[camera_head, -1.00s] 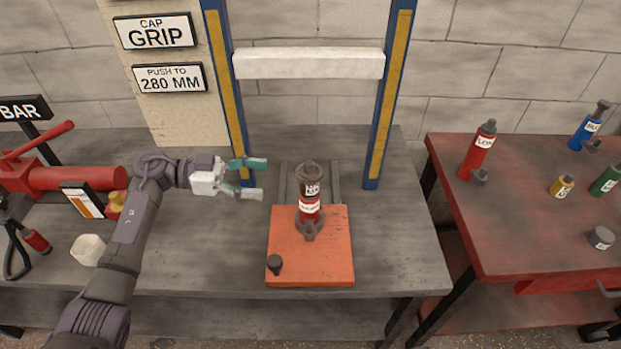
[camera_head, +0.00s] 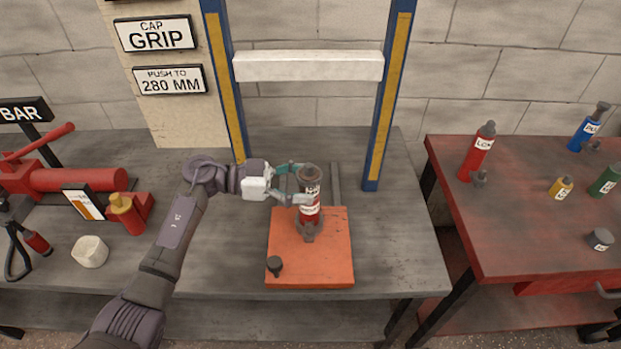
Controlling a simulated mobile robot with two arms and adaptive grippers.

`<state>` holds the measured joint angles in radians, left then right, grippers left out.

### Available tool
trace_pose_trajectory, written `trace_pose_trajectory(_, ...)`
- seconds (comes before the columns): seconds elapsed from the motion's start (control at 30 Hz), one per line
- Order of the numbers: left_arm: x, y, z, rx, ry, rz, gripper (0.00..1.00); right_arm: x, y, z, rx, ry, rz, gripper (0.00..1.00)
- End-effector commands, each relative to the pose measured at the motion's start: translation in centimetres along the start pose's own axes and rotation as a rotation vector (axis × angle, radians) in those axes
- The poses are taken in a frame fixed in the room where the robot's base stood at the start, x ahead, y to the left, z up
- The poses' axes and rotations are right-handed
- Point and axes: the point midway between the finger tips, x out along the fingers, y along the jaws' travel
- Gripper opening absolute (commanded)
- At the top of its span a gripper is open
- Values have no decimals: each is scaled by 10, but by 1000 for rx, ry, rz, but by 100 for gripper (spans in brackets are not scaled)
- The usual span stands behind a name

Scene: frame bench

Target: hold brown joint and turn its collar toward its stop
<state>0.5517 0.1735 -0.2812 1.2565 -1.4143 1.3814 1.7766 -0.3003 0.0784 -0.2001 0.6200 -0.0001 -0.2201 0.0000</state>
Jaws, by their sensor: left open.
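The joint (camera_head: 311,211) stands upright on an orange plate (camera_head: 335,260) on the grey bench. Its body looks dark red-brown, with a pale label and a grey-brown top. A dark grey ring with a lug surrounds its foot; I cannot tell for certain which ring is the collar or where its stop is. My left gripper (camera_head: 299,184) is open at the joint's upper body. Its teal finger reaches the far side and its grey finger crosses the near side. I cannot tell whether they touch. My right gripper is not in view.
A blue and yellow frame with a white crossbar (camera_head: 310,66) stands behind the plate. A dark knob (camera_head: 274,264) is on the plate's front left corner. A red pump (camera_head: 75,179) and a white block (camera_head: 90,251) are at left. Several bottles stand on the red table (camera_head: 520,235).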

Motion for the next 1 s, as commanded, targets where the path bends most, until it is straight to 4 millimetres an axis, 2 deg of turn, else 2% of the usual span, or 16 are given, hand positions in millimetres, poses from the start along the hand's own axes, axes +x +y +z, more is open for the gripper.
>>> trace_pose_trajectory(0.2, 0, 0, 0, 0, 0, 0, 74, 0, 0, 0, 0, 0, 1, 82)
trace_pose_trajectory(0.5, 0, 0, 0, 0, 0, 0, 24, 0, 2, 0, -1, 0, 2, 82)
trace_pose_trajectory(1.0, 0, 0, 0, 0, 0, 0, 23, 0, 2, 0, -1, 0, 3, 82)
